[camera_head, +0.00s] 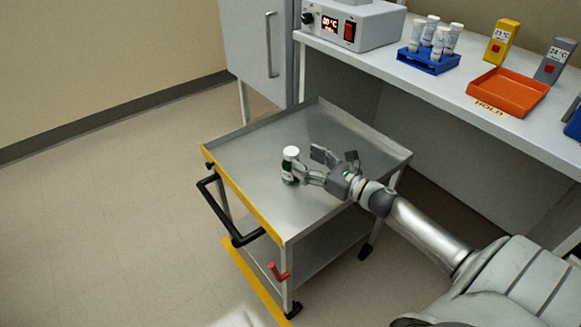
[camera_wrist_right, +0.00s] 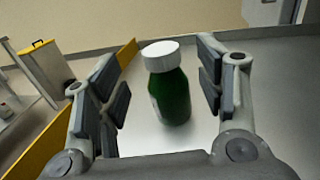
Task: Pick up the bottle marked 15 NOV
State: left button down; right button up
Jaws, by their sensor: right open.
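A small green bottle (camera_head: 289,173) with a white cap stands upright on the steel cart's top (camera_head: 262,150). A white label shows at its side, but I cannot read its marking. In the right wrist view the bottle (camera_wrist_right: 170,98) stands between the spread fingers of my right gripper (camera_wrist_right: 167,85), with a visible gap on each side. My left gripper is not in view.
The cart has a yellow edge strip and a black handle (camera_head: 211,206); its top around the bottle is clear.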

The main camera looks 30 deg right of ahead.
aim_at(297, 156)
jog(key=shift+f+x, duration=0.2)
jog(key=shift+x, duration=2.8)
jog(key=shift+d, duration=0.1)
grip_shut()
